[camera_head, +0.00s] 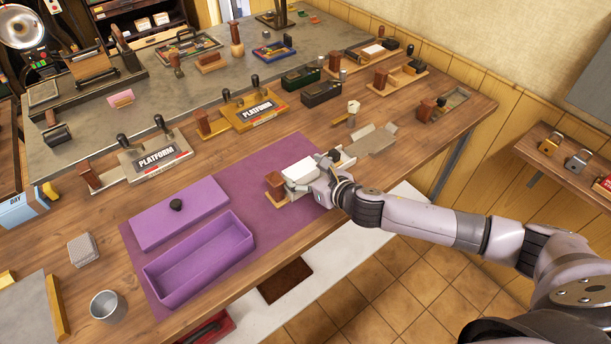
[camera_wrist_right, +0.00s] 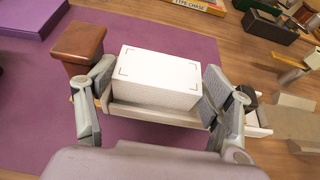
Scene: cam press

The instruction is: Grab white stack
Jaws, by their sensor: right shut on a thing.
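The white stack (camera_head: 299,170) is a block of white sheets with dark corner marks on top, on the right part of the purple mat. It also shows in the right wrist view (camera_wrist_right: 160,78), in a shallow light tray (camera_wrist_right: 152,114) with a brown wooden block (camera_wrist_right: 78,48) at its left end. My right gripper (camera_head: 316,184) is at the stack, and in the right wrist view its fingers (camera_wrist_right: 160,92) close on the stack's two short ends. The stack's underside is hidden. My left gripper is not in view.
A purple open box (camera_head: 200,262) and its lid (camera_head: 180,212) lie on the purple mat (camera_head: 270,236), left of the stack. A metal cup (camera_head: 108,305) stands at the front left. Platform stamps (camera_head: 155,158) and a grey folded piece (camera_head: 372,138) lie behind.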

